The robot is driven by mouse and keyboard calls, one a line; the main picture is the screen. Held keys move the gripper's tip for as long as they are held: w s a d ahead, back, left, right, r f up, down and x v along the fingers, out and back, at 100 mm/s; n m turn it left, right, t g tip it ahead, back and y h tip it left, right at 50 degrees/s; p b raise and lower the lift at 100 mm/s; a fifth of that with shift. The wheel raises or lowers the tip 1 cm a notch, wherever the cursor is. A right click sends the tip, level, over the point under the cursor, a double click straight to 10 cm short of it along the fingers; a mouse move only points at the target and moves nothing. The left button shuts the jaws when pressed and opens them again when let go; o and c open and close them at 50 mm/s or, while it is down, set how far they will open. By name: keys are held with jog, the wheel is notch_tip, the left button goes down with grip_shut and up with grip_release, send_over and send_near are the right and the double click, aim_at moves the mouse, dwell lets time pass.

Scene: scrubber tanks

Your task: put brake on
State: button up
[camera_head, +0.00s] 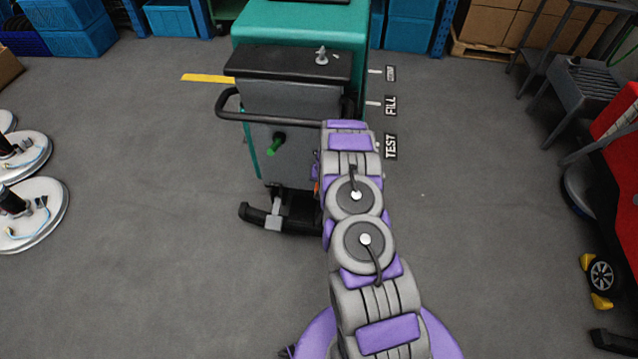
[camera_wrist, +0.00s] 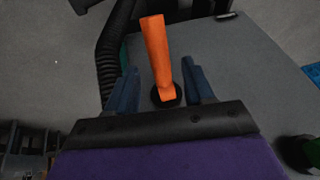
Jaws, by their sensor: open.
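An orange lever (camera_wrist: 157,50) with a round black base stands out from the grey rear panel (camera_wrist: 255,75) of the scrubber machine. In the wrist view it lies between the two blue fingers of my gripper (camera_wrist: 162,84), which are apart on either side of it with gaps showing. In the head view, my arm hides most of the lever, and only a small orange bit (camera_head: 317,187) shows beside the arm. The scrubber (camera_head: 290,95) is green and grey with a black handlebar. I cannot tell whether the fingers touch the lever.
A green knob (camera_head: 276,145) sits on the rear panel left of my arm. A black ribbed hose (camera_wrist: 110,60) runs beside the lever in the wrist view. TEST (camera_head: 390,146) and FILL (camera_head: 390,105) labels float at right. Round scrubber heads (camera_head: 35,215) lie left; the floor between is clear.

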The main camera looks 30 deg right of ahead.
jog(key=x, duration=0.3)
jog(key=shift+w+a+f, duration=0.1)
jog(key=shift+w+f, duration=0.1)
jog(key=shift+f, duration=0.05)
jog(key=shift+x, duration=0.9)
jog(key=shift+s, duration=0.1)
jog(key=shift+c, duration=0.2)
grip_shut()
jog(key=shift+p, duration=0.3)
